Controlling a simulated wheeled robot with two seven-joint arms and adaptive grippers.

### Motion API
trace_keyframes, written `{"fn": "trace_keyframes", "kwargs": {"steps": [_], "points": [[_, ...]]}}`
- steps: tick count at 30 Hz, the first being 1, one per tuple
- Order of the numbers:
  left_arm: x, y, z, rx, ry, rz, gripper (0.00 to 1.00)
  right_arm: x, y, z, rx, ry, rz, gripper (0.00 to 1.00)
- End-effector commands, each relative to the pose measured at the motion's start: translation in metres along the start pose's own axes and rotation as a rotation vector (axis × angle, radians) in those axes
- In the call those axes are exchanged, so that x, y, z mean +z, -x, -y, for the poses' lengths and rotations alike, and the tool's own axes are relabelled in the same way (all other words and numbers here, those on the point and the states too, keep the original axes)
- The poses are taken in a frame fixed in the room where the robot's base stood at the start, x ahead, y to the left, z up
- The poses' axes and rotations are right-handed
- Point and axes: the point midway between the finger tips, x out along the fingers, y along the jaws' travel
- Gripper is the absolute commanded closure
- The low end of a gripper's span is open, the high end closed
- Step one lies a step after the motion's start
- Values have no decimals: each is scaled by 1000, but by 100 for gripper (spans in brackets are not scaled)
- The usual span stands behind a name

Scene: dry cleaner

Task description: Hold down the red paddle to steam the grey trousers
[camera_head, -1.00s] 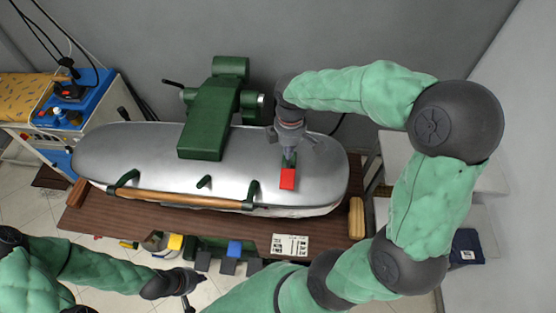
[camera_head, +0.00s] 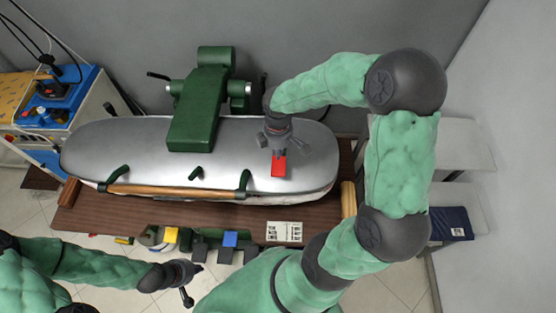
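The red paddle (camera_head: 279,166) sits on the right part of the silver press head (camera_head: 120,150), near its front edge. The press head looks lowered over the board. My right gripper (camera_head: 275,145) is directly above the back end of the paddle and covers part of it. I cannot tell whether it touches the paddle, or whether its fingers are open or shut. My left gripper (camera_head: 188,285) is low at the front, away from the press, and its fingers are too small to read. The grey trousers cannot be made out; the press head hides the board.
A wooden handle bar (camera_head: 170,191) runs along the press front. Yellow (camera_head: 170,235) and blue (camera_head: 230,239) pedals are below the brown table (camera_head: 110,212). A white cart with a blue top (camera_head: 50,105) stands left. A dark blue folded item (camera_head: 452,224) lies on the right.

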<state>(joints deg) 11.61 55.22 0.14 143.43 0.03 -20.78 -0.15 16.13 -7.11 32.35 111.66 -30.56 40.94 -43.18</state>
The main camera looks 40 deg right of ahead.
Motion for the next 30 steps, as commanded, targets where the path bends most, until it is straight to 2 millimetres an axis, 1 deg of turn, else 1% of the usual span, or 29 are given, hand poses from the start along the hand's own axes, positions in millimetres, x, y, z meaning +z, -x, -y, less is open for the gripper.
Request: {"fn": "trace_keyframes", "kwargs": {"steps": [1,6,12,16,26,30], "points": [[0,0,0,0,0,0,100,1,-10,1,-5,-1,3,100],[0,2,-1,0,0,0,100,1,-37,1,-4,-1,1,100],[0,3,-1,0,0,0,100,0,-55,0,-1,0,0,100],[0,3,-1,0,0,0,100,0,-59,0,-1,0,-1,100],[0,3,-1,0,0,0,100,0,-60,0,0,0,-1,100],[0,-2,1,0,0,0,100,0,-64,1,0,0,-1,100]]}}
